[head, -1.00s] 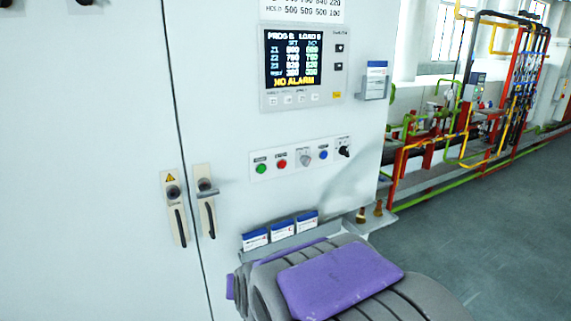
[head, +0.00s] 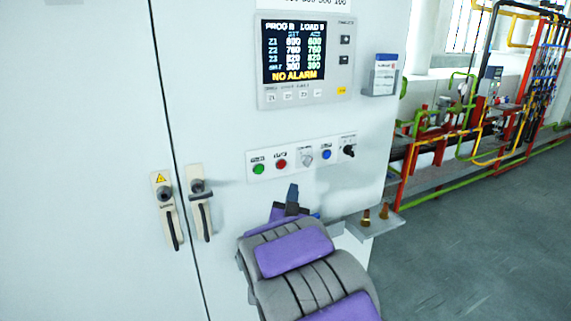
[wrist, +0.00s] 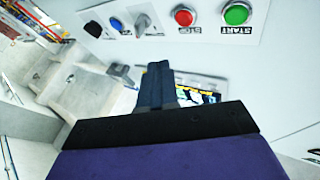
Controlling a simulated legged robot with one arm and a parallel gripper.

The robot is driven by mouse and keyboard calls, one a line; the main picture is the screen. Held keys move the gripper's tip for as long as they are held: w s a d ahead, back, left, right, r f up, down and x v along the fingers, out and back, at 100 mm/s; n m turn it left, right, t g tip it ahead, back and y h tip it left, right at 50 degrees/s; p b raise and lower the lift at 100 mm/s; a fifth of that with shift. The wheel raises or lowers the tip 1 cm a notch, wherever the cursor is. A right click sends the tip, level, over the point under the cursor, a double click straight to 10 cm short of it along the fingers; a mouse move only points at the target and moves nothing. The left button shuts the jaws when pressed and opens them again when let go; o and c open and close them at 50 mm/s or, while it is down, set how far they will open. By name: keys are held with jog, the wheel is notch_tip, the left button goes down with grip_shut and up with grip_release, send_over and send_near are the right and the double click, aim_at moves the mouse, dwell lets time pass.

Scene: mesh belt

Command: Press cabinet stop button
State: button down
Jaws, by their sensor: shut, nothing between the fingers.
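The red stop button (head: 281,164) is on a pale panel on the white cabinet, just right of the green start button (head: 258,169). In the wrist view the picture is turned over: the red button (wrist: 184,17), marked STOP, is left of the green START button (wrist: 236,13). My gripper (head: 292,188) is shut and empty, its dark fingertips below the panel and slightly right of the red button. In the wrist view its tips (wrist: 158,66) lie below and left of the red button, apart from it in the picture.
Right of the red button are a grey selector (head: 306,157), a blue button (head: 327,154) and a black switch (head: 349,150). The screen (head: 294,52) above reads NO ALARM. Door handles (head: 200,205) stand left. A small ledge (head: 372,226) juts out at lower right.

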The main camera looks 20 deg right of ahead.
aim_at(281, 164)
jog(key=w, duration=0.2)
jog(key=w+d+r+h+p, duration=0.1)
jog(key=w, duration=0.2)
jog(key=w+d+h+p, duration=0.1)
jog(key=w, duration=0.2)
jog(key=shift+w+r+t, duration=0.15)
jog(key=shift+r+t, duration=0.15)
jog(key=shift+t, duration=0.1)
dwell(0.6)
jog(key=shift+w+a+p, duration=0.1)
jog(key=shift+p, duration=0.2)
dwell(1.6)
jog(key=shift+w, duration=0.3)
